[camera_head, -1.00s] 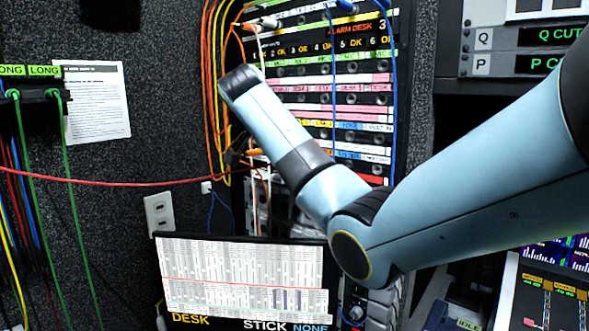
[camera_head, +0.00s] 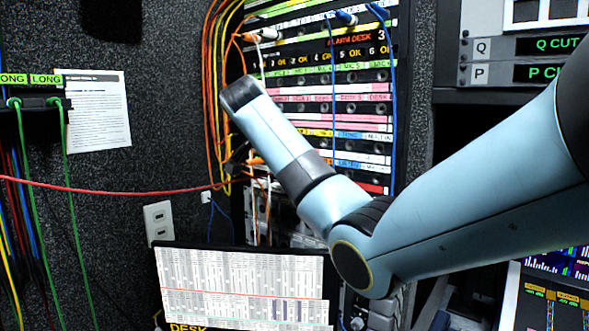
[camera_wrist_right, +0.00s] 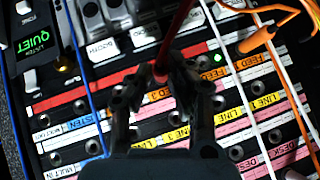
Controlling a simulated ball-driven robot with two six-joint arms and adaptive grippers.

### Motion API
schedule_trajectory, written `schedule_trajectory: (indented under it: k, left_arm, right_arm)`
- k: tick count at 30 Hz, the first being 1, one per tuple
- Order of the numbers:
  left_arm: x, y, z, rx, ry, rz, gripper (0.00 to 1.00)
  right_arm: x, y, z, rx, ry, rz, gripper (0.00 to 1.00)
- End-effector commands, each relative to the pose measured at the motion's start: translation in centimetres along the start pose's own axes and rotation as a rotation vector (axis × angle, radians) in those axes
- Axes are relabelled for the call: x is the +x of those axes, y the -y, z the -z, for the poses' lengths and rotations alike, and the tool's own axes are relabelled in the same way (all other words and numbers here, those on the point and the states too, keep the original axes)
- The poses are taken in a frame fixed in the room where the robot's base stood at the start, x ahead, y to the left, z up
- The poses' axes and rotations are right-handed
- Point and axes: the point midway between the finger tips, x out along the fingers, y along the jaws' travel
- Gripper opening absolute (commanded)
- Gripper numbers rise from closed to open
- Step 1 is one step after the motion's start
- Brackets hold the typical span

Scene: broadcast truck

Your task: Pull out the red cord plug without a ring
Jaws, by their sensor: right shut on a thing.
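The red cord (camera_head: 120,192) runs in the head view from the left edge across to the rack, where its end is lost in dark clutter beside my right arm. In the right wrist view the red cord (camera_wrist_right: 180,25) comes down to its plug (camera_wrist_right: 160,74), between the fingers of my right gripper (camera_wrist_right: 163,80). The fingers are shut on the plug, over the labelled rows of sockets. I cannot tell whether the plug tip is still in a socket, and I see no ring on it. My left gripper is in neither view.
The patch rack (camera_head: 350,105) carries blue, white and orange cords near my arm. An orange plug (camera_wrist_right: 258,40) sits close by in the wrist view. A screen (camera_head: 240,285) stands below, and green cords (camera_head: 70,190) hang at the left from a wall holder.

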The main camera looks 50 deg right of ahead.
Motion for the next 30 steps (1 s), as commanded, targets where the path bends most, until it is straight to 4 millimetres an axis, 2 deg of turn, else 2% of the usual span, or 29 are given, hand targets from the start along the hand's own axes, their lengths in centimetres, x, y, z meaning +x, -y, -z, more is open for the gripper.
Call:
schedule_trajectory:
  k: [30]
  left_arm:
    - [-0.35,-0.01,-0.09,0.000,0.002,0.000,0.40]
  right_arm:
    - [-0.81,0.06,-0.88,-0.001,0.002,0.001,0.00]
